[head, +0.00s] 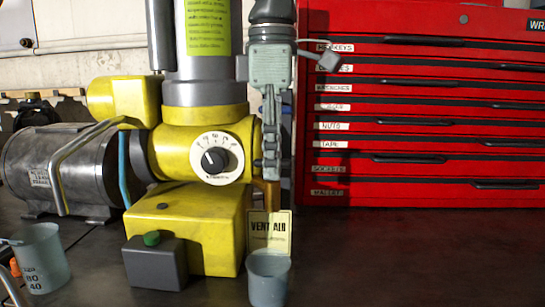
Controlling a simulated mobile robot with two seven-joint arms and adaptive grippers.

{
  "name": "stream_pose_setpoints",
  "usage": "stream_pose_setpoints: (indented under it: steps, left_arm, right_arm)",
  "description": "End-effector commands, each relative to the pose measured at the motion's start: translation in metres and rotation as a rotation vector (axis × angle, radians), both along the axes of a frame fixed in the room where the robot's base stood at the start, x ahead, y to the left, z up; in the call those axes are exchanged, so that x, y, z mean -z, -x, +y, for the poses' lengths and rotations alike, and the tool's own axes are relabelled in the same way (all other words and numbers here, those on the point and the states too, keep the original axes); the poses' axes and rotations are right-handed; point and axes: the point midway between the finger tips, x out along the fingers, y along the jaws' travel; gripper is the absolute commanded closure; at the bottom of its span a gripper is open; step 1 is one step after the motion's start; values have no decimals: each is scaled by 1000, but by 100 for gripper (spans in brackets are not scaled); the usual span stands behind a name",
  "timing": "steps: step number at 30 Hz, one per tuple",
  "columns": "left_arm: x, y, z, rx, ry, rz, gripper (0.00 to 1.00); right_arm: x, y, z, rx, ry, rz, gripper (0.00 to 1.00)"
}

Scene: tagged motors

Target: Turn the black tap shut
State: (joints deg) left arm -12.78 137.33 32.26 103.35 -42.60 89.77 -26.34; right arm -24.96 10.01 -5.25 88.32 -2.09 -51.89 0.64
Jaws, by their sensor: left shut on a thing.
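My left gripper (268,168) reaches down from the top, fingers pointing down, at the right side of the yellow pump body (178,140). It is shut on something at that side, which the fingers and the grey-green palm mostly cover. This looks to be the black tap, but its handle and angle are hidden. A brass-coloured piece (271,194) shows just below the fingertips. A yellow "VENT AIR" tag (281,231) stands below it, behind a small grey cup (268,278). My right gripper is out of view.
A white dial (216,158) with a black pointer faces front. A grey box with a green button (152,239) stands before the yellow base. A measuring cup (41,257) is at left. A red tool chest (430,110) fills the back right. The bench (410,255) at right is clear.

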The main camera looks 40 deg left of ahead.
Motion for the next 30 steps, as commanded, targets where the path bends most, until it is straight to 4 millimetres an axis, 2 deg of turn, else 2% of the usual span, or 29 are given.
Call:
stream_pose_setpoints:
  steps: [13, 14, 18, 26, 30]
  left_arm:
    - [-1, -1, 0, 8, -1, -3, 100]
    - [-1, -1, 0, 8, -1, -3, 84]
    - [-1, 0, 0, 8, 0, -2, 67]
    - [-1, 0, 0, 8, -1, -1, 67]
    - [-8, 0, 0, 7, 0, -2, 67]
  right_arm:
    - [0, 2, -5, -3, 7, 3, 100]
    - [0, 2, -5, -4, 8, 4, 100]
    - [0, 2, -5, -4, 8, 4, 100]
    - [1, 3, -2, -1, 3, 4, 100]
    - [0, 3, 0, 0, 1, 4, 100]
